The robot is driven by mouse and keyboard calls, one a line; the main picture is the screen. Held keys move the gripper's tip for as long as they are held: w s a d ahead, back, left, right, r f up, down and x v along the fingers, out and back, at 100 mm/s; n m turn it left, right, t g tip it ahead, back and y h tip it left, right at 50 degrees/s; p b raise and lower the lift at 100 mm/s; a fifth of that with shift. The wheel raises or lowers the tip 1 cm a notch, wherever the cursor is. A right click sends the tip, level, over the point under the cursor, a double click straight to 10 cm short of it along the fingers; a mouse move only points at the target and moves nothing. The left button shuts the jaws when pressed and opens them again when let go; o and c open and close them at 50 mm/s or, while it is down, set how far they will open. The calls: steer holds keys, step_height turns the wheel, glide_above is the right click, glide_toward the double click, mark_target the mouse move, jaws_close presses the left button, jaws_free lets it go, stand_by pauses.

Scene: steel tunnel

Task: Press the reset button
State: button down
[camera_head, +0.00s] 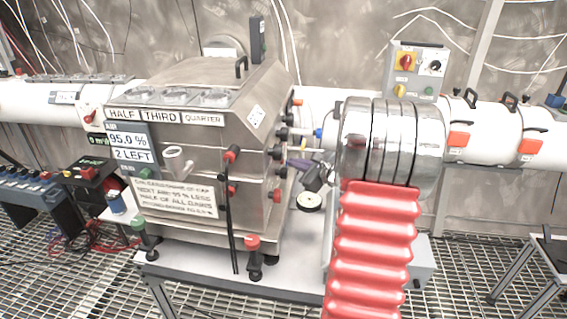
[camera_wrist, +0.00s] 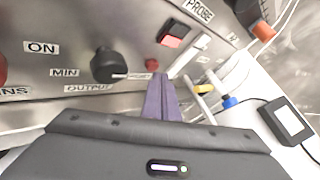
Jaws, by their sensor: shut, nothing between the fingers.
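A small round red button (camera_wrist: 152,65) sits on a steel panel in the wrist view. A small label (camera_wrist: 138,76) beside it seems to read RESET, but it is partly covered and hard to read. My gripper (camera_wrist: 160,76) has its purple fingers shut together and empty. Their tips are just below the button in the picture. I cannot tell whether they touch it. In the head view my gripper (camera_head: 312,180) is at the right side of the steel machine (camera_head: 200,150), near its side controls. The red button cannot be made out there.
A black knob (camera_wrist: 108,66) is left of the fingers, and a red-lit rocker switch (camera_wrist: 173,35) is above right. Yellow and blue fittings (camera_wrist: 230,102) and a black box (camera_wrist: 286,122) are to the right. A white pipe (camera_head: 310,110) runs behind the machine.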

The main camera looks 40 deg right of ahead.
steer(key=shift+w, duration=0.1)
stand_by(0.3)
steer(key=shift+w+a, duration=0.25)
steer(key=shift+w, duration=0.05)
steer(key=shift+s+d, duration=0.1)
steer(key=shift+s, duration=0.05)
stand_by(0.3)
steer(key=shift+s+d+r, duration=0.1)
steer(key=shift+s+d, duration=0.05)
steer(key=shift+s, duration=0.05)
stand_by(0.3)
steer(key=s+d, duration=0.3)
steer(key=s, duration=0.1)
steer(key=shift+s+d, duration=0.4)
stand_by(1.1)
